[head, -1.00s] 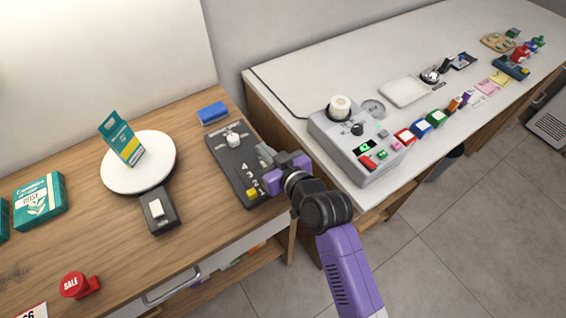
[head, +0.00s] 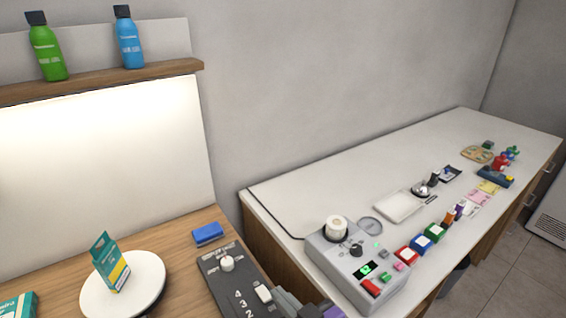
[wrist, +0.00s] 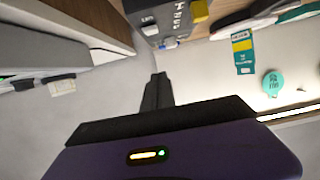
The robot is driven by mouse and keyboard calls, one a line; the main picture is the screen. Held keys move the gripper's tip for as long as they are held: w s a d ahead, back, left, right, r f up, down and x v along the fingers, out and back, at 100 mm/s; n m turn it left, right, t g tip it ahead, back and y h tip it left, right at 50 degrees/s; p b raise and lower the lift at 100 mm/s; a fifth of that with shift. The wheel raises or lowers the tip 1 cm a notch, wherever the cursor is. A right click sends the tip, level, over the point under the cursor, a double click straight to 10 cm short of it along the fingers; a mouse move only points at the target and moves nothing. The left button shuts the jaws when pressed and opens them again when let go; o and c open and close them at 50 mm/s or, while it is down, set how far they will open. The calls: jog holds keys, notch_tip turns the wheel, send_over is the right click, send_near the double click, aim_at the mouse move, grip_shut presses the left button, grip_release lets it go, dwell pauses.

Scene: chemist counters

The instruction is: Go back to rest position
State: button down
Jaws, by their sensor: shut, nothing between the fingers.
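My gripper (head: 298,306) shows only in part at the bottom edge of the head view, beside the right side of the dark numbered control box (head: 222,275). In the wrist view the fingers (wrist: 158,90) are together, with nothing between them. The control box also shows at the top of the wrist view (wrist: 165,15), apart from the fingertips. Most of my arm is outside the head view.
A white round stand (head: 148,283) carries a teal box (head: 110,264) on the wooden counter. A blue block (head: 208,234) lies behind the control box. A grey machine (head: 350,280) stands on the white counter at right. A shelf (head: 100,80) holds two bottles.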

notch_tip(320, 180, up, 4)
jog(key=w+d+m+t, duration=0.1)
jog(key=d+m+t, duration=0.1)
jog(key=d+t, duration=0.1)
jog(key=s+d+m+t+h, duration=0.2)
jog(key=s+d+m+h, duration=0.1)
jog(key=s+d, duration=0.4)
jog(key=s+d+h, duration=0.1)
jog(key=s+d, duration=0.2)
jog(key=s, duration=0.6)
jog(key=s+d+f+m+g+h, duration=0.1)
jog(key=s+d+h, duration=0.1)
jog(key=s, duration=0.7)
jog(key=s+d+f+g+h, duration=0.1)
jog(key=s+d+h, duration=0.1)
jog(key=s+d, duration=0.3)
jog(key=s, duration=0.4)
jog(key=shift+s+f+m, duration=0.25)
jog(key=shift+s+m, duration=0.05)
jog(key=shift+s, duration=0.1)
